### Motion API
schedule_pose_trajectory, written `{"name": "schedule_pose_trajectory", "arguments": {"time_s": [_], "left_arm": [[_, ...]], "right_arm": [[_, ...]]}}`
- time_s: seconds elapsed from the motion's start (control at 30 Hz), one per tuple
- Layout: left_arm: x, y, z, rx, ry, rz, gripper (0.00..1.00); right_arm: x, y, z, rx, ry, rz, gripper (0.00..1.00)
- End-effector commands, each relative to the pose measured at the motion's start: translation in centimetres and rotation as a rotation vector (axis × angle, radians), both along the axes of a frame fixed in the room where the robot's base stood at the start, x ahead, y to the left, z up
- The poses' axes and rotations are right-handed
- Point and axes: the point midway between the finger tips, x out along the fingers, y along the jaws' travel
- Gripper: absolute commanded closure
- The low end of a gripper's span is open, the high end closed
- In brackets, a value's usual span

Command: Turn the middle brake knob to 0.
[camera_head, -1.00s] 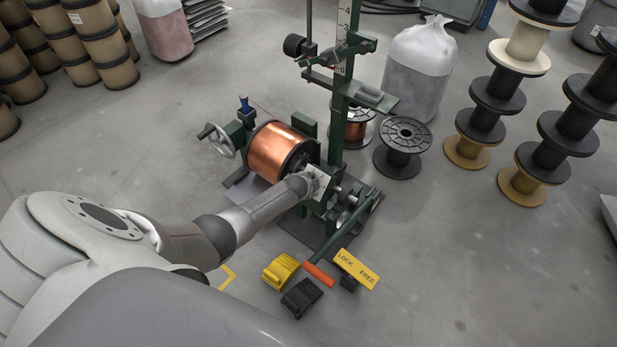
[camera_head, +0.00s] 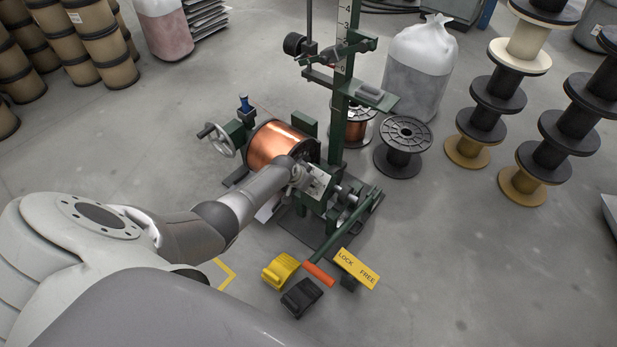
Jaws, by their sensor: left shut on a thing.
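The green winding machine (camera_head: 355,131) stands in the middle of the head view, with a copper-wound spool (camera_head: 273,146) mounted on its left. My left arm reaches in from the lower left. My left gripper (camera_head: 304,178) is at the light panel (camera_head: 320,184) on the machine's near side, just right of the spool. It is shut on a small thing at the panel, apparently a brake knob. The fingertips and that knob are too small and covered to see clearly. I cannot make out the separate knobs or their scale marks. My right gripper is not in view.
An orange-tipped lever (camera_head: 319,273) slants down in front, beside a yellow LOCK/FREE sign (camera_head: 356,268). A yellow pedal (camera_head: 281,271) and a black pedal (camera_head: 301,297) are on the floor. A black spool (camera_head: 403,150) stands right of the machine. The floor at the lower right is clear.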

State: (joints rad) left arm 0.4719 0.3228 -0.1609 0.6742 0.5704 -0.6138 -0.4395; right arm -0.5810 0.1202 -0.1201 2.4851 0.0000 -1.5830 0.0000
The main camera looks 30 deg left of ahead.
Motion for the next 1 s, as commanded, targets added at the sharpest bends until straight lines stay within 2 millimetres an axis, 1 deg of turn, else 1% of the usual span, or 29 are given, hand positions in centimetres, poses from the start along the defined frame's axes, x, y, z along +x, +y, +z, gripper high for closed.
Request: {"name": "schedule_pose_trajectory", "arguments": {"time_s": [0.03, 0.3, 0.77, 0.8, 0.93, 1.0], "left_arm": [[-0.19, 0.12, -0.25, -0.017, 0.006, 0.016, 0.84], [-0.22, 0.10, -0.22, -0.072, 0.012, 0.061, 0.84], [-0.27, 0.07, -0.24, -0.081, 0.013, 0.070, 0.84], [-0.27, 0.07, -0.24, -0.081, 0.013, 0.070, 0.57], [-0.23, 0.07, -0.20, -0.081, 0.012, 0.070, 0.41], [-0.18, 0.06, -0.16, -0.081, 0.010, 0.069, 0.40]], "right_arm": [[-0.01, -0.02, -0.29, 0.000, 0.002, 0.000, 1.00], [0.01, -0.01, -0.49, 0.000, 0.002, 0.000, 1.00], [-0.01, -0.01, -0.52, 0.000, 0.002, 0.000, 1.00], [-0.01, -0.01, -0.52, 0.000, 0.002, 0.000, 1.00], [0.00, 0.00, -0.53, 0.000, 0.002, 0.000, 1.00], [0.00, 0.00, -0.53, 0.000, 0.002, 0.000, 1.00]]}}
